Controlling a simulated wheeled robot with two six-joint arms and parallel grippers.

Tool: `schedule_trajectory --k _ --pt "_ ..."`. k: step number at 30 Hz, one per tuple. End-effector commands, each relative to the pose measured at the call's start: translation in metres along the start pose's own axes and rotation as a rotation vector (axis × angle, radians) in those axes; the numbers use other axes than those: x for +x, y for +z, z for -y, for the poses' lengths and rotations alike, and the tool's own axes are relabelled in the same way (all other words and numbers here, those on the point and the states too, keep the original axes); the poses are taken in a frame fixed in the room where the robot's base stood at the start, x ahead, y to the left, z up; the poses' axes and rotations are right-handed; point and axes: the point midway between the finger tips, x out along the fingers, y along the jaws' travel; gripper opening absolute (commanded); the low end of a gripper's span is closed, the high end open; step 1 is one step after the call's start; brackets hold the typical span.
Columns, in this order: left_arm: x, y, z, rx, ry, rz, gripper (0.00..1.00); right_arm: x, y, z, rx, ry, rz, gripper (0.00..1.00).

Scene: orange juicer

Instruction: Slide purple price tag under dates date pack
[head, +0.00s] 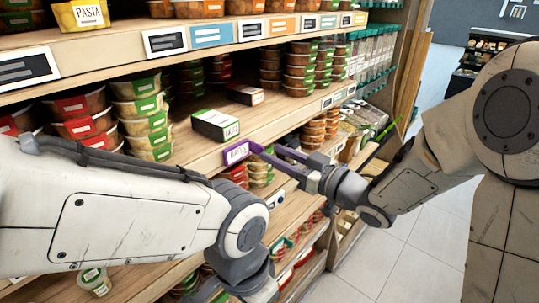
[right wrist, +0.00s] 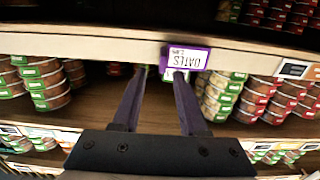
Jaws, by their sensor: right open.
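The purple-framed price tag (head: 237,152) sits on the front edge of the middle shelf. The dates pack (head: 215,124), a dark box with a white label, lies on the shelf just behind and left of the tag. My right gripper (head: 265,153) is open and empty at the shelf edge, its tips just right of the tag. I cannot tell whether a finger touches it. My left arm crosses the lower left; its gripper is out of view.
Stacked containers (head: 142,112) stand left of the dates pack. Another dark box (head: 245,94) lies behind it. A lower shelf with containers is below. Open floor (head: 375,255) lies to the right.

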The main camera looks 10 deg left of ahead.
Motion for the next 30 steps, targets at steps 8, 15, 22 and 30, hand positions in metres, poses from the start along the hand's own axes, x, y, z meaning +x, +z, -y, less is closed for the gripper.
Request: schedule_trajectory --k 8,15,22,30 --pt "0.020 0.001 0.002 -0.001 0.000 0.000 0.00 -0.053 0.002 -0.001 -0.003 0.006 -0.002 0.42" --pt "0.023 0.001 0.002 -0.001 0.000 0.000 0.00 -0.070 0.001 0.000 0.000 0.001 0.000 0.42" --pt "0.023 0.001 0.002 -0.001 0.000 0.000 0.00 -0.070 0.000 0.000 0.000 0.000 0.000 0.42" --pt "0.027 0.001 0.002 -0.001 0.000 0.000 0.00 -0.059 0.021 -0.009 -0.039 0.105 0.120 0.42"
